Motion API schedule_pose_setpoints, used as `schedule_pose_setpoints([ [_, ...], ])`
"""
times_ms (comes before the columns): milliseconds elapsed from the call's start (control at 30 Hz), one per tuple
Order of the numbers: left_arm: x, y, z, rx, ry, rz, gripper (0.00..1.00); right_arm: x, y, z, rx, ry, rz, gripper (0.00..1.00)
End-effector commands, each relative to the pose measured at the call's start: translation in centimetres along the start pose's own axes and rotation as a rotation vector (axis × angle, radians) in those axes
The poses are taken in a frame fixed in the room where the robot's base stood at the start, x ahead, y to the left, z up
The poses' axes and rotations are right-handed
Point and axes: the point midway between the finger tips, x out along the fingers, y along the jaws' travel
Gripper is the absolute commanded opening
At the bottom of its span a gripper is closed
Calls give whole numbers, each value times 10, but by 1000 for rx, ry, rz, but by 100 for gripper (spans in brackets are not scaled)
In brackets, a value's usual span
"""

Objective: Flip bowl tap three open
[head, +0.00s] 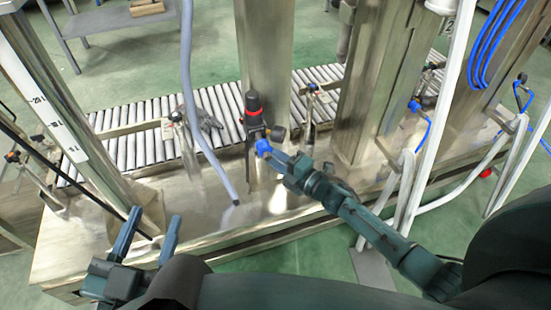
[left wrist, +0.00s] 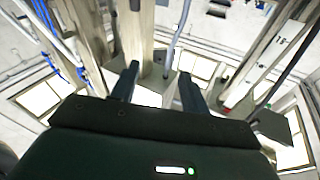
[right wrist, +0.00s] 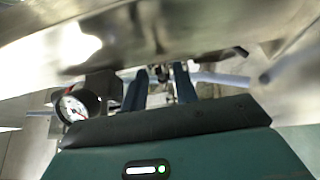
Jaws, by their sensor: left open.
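No tap number is readable. My left gripper (head: 148,228) is open and empty above the bench's left end; its spread fingers show in the left wrist view (left wrist: 158,82).
A round gauge (right wrist: 73,106) sits left of the right fingers. A grey hose (head: 190,90) hangs in front of the roller conveyor (head: 150,145). Steel columns (head: 375,80), blue-handled fittings (head: 415,105) and white hoses (head: 440,110) crowd the right side.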

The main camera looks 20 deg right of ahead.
Motion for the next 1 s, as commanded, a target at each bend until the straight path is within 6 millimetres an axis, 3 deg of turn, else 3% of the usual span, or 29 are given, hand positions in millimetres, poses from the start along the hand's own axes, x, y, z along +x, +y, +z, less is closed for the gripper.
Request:
schedule_pose_setpoints([
  [67,0,0,0,0,1,1,45,0,0,0,0,0,0,27],
  [400,0,1,0,0,1,2,45,0,0,0,0,0,0,0],
  [700,0,1,2,0,0,2,45,0,0,2,-3,18,1,0],
  [1000,0,4,13,-54,18,6,45,7,-3,12,-6,242,3,0],
])
